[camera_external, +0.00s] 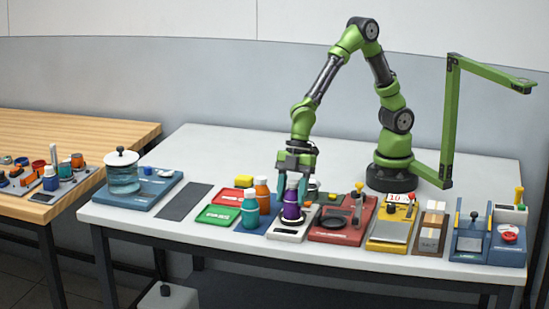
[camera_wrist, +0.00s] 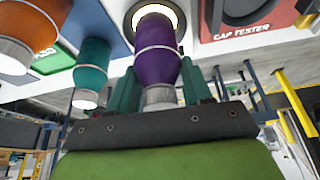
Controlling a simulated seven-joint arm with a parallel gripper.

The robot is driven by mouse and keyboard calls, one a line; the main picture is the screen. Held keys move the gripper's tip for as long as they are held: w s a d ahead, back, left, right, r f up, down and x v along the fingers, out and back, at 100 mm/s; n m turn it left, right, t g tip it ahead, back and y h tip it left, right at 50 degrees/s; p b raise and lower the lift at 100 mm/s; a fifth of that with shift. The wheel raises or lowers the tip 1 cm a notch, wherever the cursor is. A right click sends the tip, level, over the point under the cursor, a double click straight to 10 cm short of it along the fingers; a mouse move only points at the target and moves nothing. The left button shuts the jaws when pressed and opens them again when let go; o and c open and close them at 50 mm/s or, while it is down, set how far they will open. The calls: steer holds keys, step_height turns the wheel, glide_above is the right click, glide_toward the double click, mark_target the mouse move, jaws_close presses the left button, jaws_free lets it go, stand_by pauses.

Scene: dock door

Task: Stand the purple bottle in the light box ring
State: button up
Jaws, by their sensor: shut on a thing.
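The purple bottle (camera_external: 291,210) stands upright between the fingers of my gripper (camera_external: 294,190), which is shut on its upper part from above. The white light box (camera_external: 287,235) is directly under it, near the front of the table. In the wrist view the purple bottle (camera_wrist: 156,62) points its base toward the glowing light box ring (camera_wrist: 176,17). The bottle hides part of the ring. The base is at or just over the ring; I cannot tell whether it touches. My gripper's teal fingers flank the bottle's neck in the wrist view (camera_wrist: 160,90).
A teal bottle (camera_external: 250,212) and an orange bottle (camera_external: 262,194) stand close left on a blue mat. The red cap tester (camera_external: 343,233) is close right. Red and green trays (camera_external: 218,215) lie farther left. A grey mat (camera_external: 185,202) is bare.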

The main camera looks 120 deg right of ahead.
steer(key=shift+f, duration=0.35)
steer(key=o, duration=1.2)
steer(key=v, duration=1.3)
steer(key=s+d+r+m+t, duration=0.1)
steer(key=s+m, duration=0.3)
steer(key=s, duration=0.1)
steer(key=s+d+r+m+t, duration=0.1)
steer(key=s+d+r+m, duration=0.1)
steer(key=s+m, duration=0.2)
steer(key=s+d+r+m+t+h, duration=0.1)
steer(key=s+r+m, duration=0.1)
steer(key=s+m, duration=0.2)
steer(key=shift+s+d+r+t, duration=0.1)
steer(key=shift+s+d+t, duration=0.05)
steer(key=shift+s, duration=0.3)
steer(key=shift+s+d+r+t, duration=0.1)
steer(key=shift+s+d+t, duration=0.05)
steer(key=shift+s, duration=0.25)
